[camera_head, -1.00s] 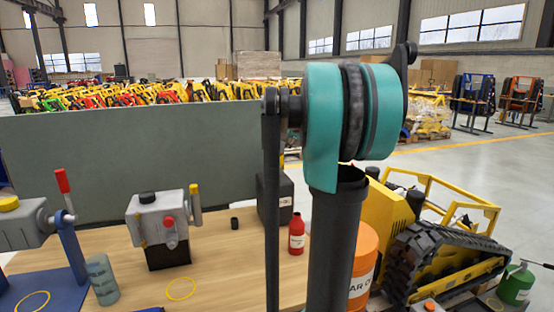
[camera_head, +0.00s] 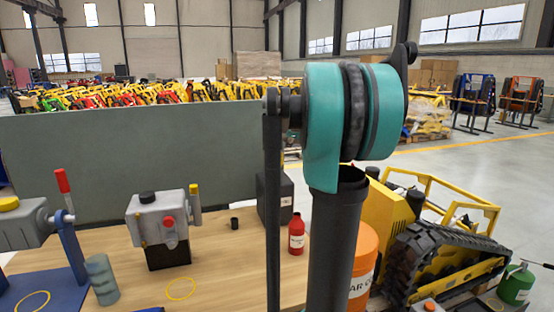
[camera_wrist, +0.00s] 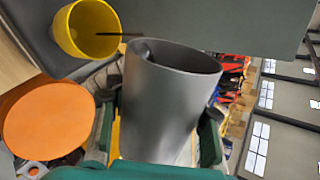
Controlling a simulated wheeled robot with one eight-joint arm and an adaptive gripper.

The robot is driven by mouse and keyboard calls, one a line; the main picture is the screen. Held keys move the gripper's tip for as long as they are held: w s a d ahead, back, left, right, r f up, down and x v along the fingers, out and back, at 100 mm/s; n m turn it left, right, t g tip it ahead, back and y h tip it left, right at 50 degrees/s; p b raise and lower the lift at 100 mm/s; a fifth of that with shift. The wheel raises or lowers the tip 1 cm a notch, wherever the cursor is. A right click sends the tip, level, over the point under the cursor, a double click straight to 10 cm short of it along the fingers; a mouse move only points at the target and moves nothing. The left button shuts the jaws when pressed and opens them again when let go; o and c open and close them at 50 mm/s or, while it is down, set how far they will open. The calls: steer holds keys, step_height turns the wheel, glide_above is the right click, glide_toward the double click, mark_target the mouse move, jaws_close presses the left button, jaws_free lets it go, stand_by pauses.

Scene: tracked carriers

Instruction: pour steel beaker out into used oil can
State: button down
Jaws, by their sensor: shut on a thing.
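The steel beaker (camera_wrist: 158,105) is a plain grey cylinder, large in the middle of the wrist view. My gripper (camera_wrist: 163,112) is shut on it, with a green finger along its right side. The hall behind appears turned sideways, so the beaker seems strongly tilted. A yellow open-topped container (camera_wrist: 72,46), perhaps the used oil can, is at the upper left, apart from the beaker's rim. My gripper and the beaker are hidden in the head view.
An orange drum (camera_head: 366,262) stands behind my arm; its top also shows in the wrist view (camera_wrist: 48,118). A red bottle (camera_head: 296,240), a small black cup (camera_head: 234,223) and a grey ribbed cylinder (camera_head: 102,280) stand on the wooden bench (camera_head: 215,265). A tracked carrier (camera_head: 445,265) is at right.

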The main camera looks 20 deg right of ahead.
steer(key=shift+r+h, duration=0.2)
steer(key=shift+h, duration=0.1)
stand_by(1.0)
steer(key=shift+f+n+g+h, duration=0.45)
steer(key=shift+f+n, duration=0.25)
steer(key=shift+f, duration=0.4)
stand_by(1.6)
steer(key=shift+r+m+t+y, duration=0.45)
steer(key=shift+r+m+y, duration=0.3)
steer(key=shift+r, duration=0.15)
